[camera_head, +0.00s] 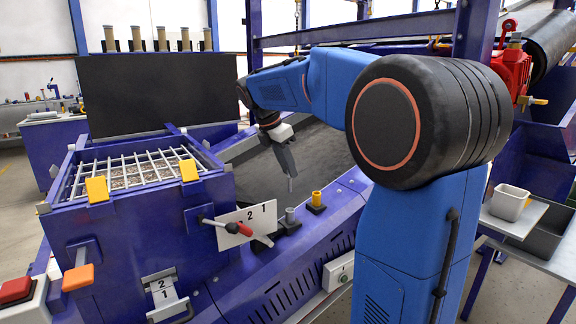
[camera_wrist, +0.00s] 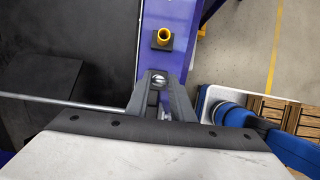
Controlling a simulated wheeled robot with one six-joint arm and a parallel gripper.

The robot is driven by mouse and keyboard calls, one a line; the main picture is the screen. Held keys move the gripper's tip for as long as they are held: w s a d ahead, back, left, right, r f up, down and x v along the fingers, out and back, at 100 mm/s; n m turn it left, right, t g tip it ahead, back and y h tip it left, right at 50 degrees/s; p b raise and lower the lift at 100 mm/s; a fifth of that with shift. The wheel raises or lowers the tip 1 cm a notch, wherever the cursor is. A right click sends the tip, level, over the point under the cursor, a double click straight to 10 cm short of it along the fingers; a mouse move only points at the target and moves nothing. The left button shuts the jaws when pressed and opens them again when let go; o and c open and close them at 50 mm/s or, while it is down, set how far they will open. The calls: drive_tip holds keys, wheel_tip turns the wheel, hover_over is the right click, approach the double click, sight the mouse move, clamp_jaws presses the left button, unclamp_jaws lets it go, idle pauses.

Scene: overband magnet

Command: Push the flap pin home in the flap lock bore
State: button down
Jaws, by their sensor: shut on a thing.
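My gripper (camera_head: 287,170) hangs over the purple side frame of the conveyor, pointing down, shut on a slim grey pin (camera_head: 291,186), which I take to be the flap pin. The wrist view shows my gripper (camera_wrist: 160,95) with a small silver round end (camera_wrist: 158,80) between the fingertips. Below stands a short grey post (camera_head: 290,215) on a dark block, apart from the pin tip. A yellow hollow socket (camera_head: 316,198) on a black block is to its right. It also shows just ahead of the fingertips in the wrist view (camera_wrist: 162,37). Which part is the lock bore is unclear.
A white plate marked 2 and 1 (camera_head: 260,218) and a red-tipped lever (camera_head: 240,229) stand left of the posts. A grated hopper (camera_head: 125,172) is at left. The dark belt (camera_head: 325,150) lies behind. A small light bin (camera_head: 509,203) is at right.

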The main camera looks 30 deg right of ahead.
drive_tip(key=shift+f, duration=2.5)
drive_tip(key=shift+f, duration=2.8)
drive_tip(key=c, duration=1.5)
unclamp_jaws()
drive_tip(key=shift+o, duration=0.2)
drive_tip(key=v, duration=1.7)
drive_tip(key=shift+r, duration=0.25)
